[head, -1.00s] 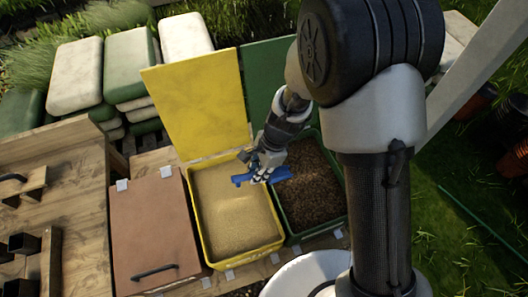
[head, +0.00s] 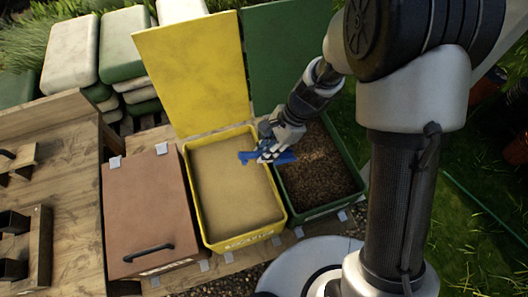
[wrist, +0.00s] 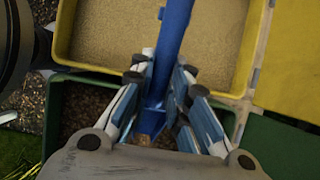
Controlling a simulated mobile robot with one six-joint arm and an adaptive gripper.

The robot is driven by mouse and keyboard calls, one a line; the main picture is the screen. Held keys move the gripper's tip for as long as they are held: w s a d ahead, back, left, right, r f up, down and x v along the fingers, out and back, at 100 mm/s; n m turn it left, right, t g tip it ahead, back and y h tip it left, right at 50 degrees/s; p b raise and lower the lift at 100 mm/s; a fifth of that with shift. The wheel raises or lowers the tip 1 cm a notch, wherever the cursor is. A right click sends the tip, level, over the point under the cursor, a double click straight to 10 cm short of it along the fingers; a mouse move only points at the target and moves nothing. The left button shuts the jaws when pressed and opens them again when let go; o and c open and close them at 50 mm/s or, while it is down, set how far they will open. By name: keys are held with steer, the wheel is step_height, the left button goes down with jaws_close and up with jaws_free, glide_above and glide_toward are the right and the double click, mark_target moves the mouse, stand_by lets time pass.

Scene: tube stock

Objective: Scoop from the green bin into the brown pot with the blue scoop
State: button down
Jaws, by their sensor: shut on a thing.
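My gripper (head: 270,150) is shut on the blue scoop (head: 284,158) above the shared edge of the yellow and green bins. The scoop's long blue bar shows in the wrist view (wrist: 175,25), extending over the yellow bin. Its other end lies between my fingers (wrist: 160,88), with a small brown patch visible there; I cannot tell how full it is. The green bin (head: 322,208) is open and holds dark brown grainy material, with a paler patch near the scoop. I cannot single out the brown pot; several reddish-brown pots (head: 516,151) show at the right edge.
The yellow bin (head: 245,238) is open and full of tan grains. Its raised yellow lid (head: 190,75) and the green lid (head: 290,55) stand behind. A brown-lidded bin (head: 150,215) is closed at left, beside a wooden bench (head: 50,240). Grass lies at right.

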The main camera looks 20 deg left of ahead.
steer(key=shift+w+d+f+g+y+b, duration=0.3)
steer(key=shift+d+f+y+b, duration=0.15)
steer(key=shift+f+b, duration=0.4)
steer(key=shift+w+d+f+g+y+b, duration=0.15)
steer(key=shift+w+d+f+y+b, duration=0.3)
steer(key=shift+b, duration=0.7)
steer(key=shift+w+d+f+g+y+b, duration=0.25)
steer(key=shift+d+f+b, duration=0.25)
steer(key=shift+f+b, duration=0.4)
steer(key=shift+w+d+f+b, duration=0.6)
steer(key=shift+d+f+b, duration=0.25)
steer(key=shift+d, duration=0.1)
steer(key=shift+w+d+f+b, duration=0.6)
steer(key=shift+d+f+b, duration=0.1)
steer(key=shift+d+f, duration=0.2)
steer(key=shift+w+d+f+t+h, duration=0.7)
steer(key=shift+w+d+h, duration=0.3)
steer(key=shift+d, duration=0.3)
step_height(320, 180, up, 10)
steer(key=r+t+h+p, duration=0.1)
steer(key=t+h+p, duration=0.3)
steer(key=p, duration=1.3)
glide_above(290, 156)
steer(key=shift+s+a+f+g+h, duration=0.2)
steer(key=shift+f+g+h, duration=0.05)
steer(key=shift+g, duration=0.25)
